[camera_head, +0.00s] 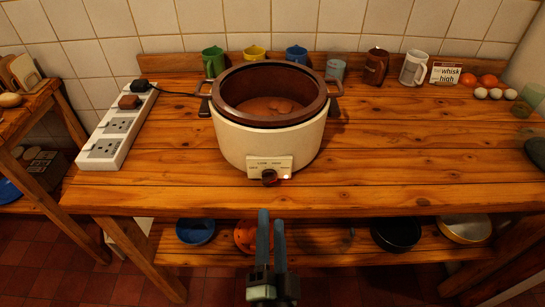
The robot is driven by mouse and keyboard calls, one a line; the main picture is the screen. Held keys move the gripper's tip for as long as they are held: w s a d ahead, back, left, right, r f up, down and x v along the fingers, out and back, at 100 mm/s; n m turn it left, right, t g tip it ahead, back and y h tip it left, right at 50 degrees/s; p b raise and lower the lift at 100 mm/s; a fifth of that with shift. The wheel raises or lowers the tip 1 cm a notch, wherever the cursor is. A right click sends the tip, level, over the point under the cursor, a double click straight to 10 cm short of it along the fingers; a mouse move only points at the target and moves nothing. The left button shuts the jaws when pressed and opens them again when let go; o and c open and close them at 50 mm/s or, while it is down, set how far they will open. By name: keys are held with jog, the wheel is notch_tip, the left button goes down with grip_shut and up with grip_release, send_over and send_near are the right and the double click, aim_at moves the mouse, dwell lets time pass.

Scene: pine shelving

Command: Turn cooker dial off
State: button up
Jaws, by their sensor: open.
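The cooker (235,143) is a cream pot with a brown rim and side handles, standing on the wooden counter with brown food inside. A small light shows at the plate's lower right. The dial's exact setting is too small to read. My gripper (270,215) is in front of the counter edge, below and apart from the dial. Its two fingers point up toward the cooker with a narrow gap between them, open and empty.
A white power strip (117,130) with a plugged-in cord lies left of the cooker. Several mugs stand along the back; a whisk sign (446,73), eggs and tomatoes sit at the back right. Pans rest on the lower shelf (320,241).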

aim_at(272, 181)
jog(key=shift+m+g, duration=0.4)
jog(key=shift+m, duration=0.1)
jog(key=w, duration=0.3)
jog(key=w+f+p, duration=0.1)
jog(key=w, duration=0.3)
jog(key=w+f, duration=0.1)
jog(key=w, duration=0.2)
jog(key=shift+w+d, duration=0.1)
jog(key=shift+w, duration=0.2)
grip_shut()
